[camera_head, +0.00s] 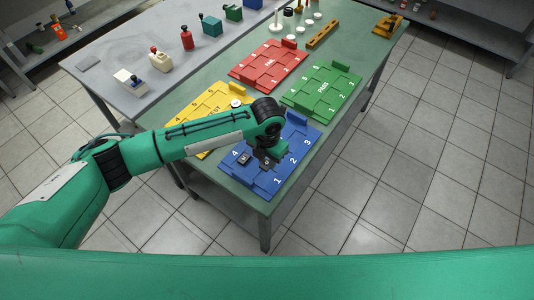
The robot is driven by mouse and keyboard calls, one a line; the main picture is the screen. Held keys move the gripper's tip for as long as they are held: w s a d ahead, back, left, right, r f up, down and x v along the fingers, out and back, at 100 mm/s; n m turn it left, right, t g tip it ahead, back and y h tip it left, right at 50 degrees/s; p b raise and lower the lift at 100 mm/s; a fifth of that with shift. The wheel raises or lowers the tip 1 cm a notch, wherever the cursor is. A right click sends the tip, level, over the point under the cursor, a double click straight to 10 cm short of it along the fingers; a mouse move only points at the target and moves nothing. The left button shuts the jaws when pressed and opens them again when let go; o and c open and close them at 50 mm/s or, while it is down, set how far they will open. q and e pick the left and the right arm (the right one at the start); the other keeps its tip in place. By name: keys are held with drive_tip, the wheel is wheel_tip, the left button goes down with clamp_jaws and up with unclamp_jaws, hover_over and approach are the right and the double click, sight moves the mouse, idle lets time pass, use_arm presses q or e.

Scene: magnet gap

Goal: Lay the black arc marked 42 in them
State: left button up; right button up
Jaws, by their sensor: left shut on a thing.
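My left gripper (268,160) is low over the blue board (291,178), at the end of my green arm. It is shut on a small dark piece that is mostly hidden by the gripper and wrist. I cannot make out an arc shape or the mark 42 on it. A small dark grey piece (244,160) sits on the blue board beside the number 4, just left of the gripper. The blue board has raised blocks and white numbers, and my wrist covers its upper left part. My right gripper is not in view.
Yellow (190,112), red (265,66) and green (325,90) numbered boards lie on the green table (180,90). A wooden bar (322,34) and several small pieces stand farther back.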

sight(267, 175)
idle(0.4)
use_arm(q)
drive_tip(key=shift+r+p, duration=0.1)
drive_tip(key=shift+p, duration=0.25)
drive_tip(key=shift+f+b, duration=1.5)
drive_tip(key=shift+f, duration=1.35)
drive_tip(key=shift+f, duration=0.25)
drive_tip(key=o, duration=1)
